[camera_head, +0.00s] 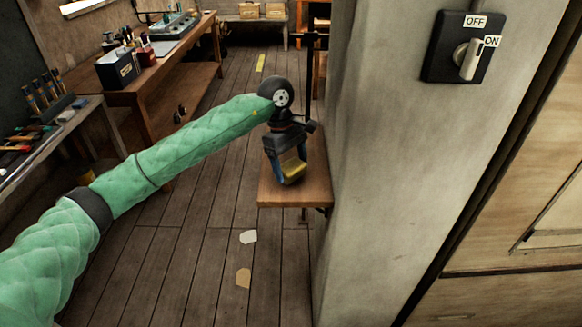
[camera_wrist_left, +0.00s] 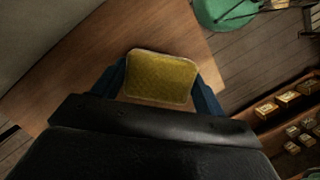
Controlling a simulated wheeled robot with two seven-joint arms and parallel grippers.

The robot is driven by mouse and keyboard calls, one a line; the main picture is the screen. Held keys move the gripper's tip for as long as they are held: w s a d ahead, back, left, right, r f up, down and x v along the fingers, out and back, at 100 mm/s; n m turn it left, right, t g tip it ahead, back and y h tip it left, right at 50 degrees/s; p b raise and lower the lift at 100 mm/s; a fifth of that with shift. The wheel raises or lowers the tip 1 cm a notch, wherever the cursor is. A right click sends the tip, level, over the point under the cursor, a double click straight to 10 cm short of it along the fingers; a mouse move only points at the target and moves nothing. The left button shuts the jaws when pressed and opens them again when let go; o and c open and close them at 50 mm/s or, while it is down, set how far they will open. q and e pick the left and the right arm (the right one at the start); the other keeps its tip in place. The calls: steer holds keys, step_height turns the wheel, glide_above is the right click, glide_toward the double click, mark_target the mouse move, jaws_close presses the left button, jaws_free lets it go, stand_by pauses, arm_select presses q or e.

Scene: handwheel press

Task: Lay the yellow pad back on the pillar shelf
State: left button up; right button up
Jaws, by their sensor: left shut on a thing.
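The yellow pad (camera_wrist_left: 160,77) is a rounded square with a pale rim, held between the two blue fingers of my left gripper (camera_head: 289,180). In the head view the yellow pad (camera_head: 293,167) shows between the fingers, in front of the wooden pillar shelf (camera_head: 310,195). The shelf's bare wooden top (camera_wrist_left: 90,55) lies behind the pad in the left wrist view. I cannot tell whether the pad touches the shelf or is a little above it. My right gripper is in neither view.
The grey pillar (camera_head: 390,180) rises right beside the shelf and carries an ON/OFF switch (camera_head: 465,50). Workbenches with tools (camera_head: 150,65) stand at the left. Two scraps (camera_head: 245,255) lie on the plank floor, which is otherwise mostly clear.

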arm_select(q)
steer(key=shift+f, duration=0.85)
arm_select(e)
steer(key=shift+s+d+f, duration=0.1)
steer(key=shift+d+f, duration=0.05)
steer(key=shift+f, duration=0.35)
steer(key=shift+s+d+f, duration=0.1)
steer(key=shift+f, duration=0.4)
arm_select(q)
steer(key=shift+f, duration=0.1)
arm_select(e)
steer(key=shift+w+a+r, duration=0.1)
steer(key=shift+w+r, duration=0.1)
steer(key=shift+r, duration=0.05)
arm_select(q)
steer(key=o, duration=0.9)
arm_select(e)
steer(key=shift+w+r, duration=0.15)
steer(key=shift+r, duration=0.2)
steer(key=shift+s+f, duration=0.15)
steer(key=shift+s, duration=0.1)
